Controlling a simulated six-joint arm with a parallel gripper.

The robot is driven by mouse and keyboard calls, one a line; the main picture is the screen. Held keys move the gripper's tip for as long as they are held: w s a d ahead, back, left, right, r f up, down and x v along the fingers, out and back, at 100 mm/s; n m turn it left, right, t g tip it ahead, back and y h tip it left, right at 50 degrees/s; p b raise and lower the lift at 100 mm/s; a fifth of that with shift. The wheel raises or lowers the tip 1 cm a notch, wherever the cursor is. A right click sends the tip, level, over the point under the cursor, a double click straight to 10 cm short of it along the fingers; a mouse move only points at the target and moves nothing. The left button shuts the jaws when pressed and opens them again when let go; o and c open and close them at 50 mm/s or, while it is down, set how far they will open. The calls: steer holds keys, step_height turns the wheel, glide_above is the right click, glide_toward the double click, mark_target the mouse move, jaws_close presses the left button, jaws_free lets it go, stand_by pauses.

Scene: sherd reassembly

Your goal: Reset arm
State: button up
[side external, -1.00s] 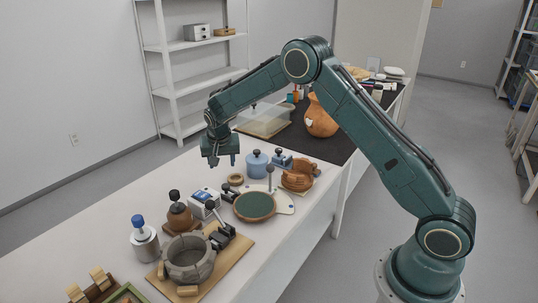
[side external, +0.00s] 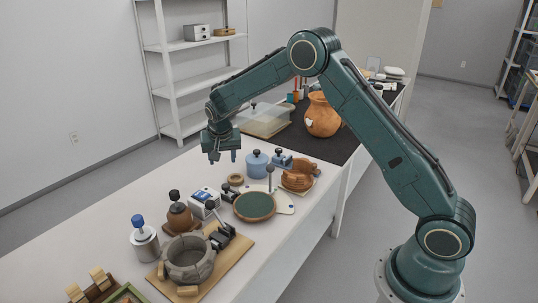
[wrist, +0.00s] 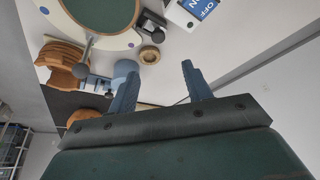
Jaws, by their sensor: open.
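My gripper (side external: 223,157) hangs above the white table, behind the tools, with its jaws apart and nothing between them. In the wrist view my gripper (wrist: 160,90) shows two blue fingers spread wide with empty space between. My arm is raised and bent over the table.
A round green-topped turntable (side external: 254,206), a terracotta sherd stack (side external: 298,178), a grey ring-shaped vessel (side external: 187,260) and a metal bottle (side external: 144,243) crowd the table (side external: 95,209). An orange jar (side external: 322,118) stands on the black mat.

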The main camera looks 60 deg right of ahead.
steer(key=s+a+r+n+t+y, duration=0.1)
steer(key=s+a+r+n, duration=0.1)
steer(key=s+r, duration=0.8)
steer(key=s+a+r+n+y, duration=0.1)
steer(key=s+a+r+n, duration=0.15)
steer(key=s+r, duration=0.7)
steer(key=s+a+n, duration=0.2)
steer(key=s, duration=0.9)
steer(key=s+a+n+t+y, duration=0.1)
steer(key=s+a+n, duration=0.1)
steer(key=s, duration=0.9)
steer(key=o, duration=0.6)
steer(key=shift+c, duration=0.2)
steer(key=o, duration=0.4)
steer(key=shift+w+r, duration=0.1)
steer(key=shift+w, duration=0.05)
steer(key=shift+c, duration=0.2)
steer(key=shift+o, duration=1)
steer(key=shift+w+d+r+m, duration=0.1)
steer(key=shift+w+m, duration=0.15)
steer(key=w+d+m+g+h, duration=0.2)
steer(key=w+d+m+g, duration=0.1)
steer(key=w+m, duration=1.6)
steer(key=w+f+m+g+h, duration=0.2)
steer(key=w+f+m, duration=1.4)
steer(key=shift+w+a, duration=0.2)
steer(key=shift+a, duration=0.15)
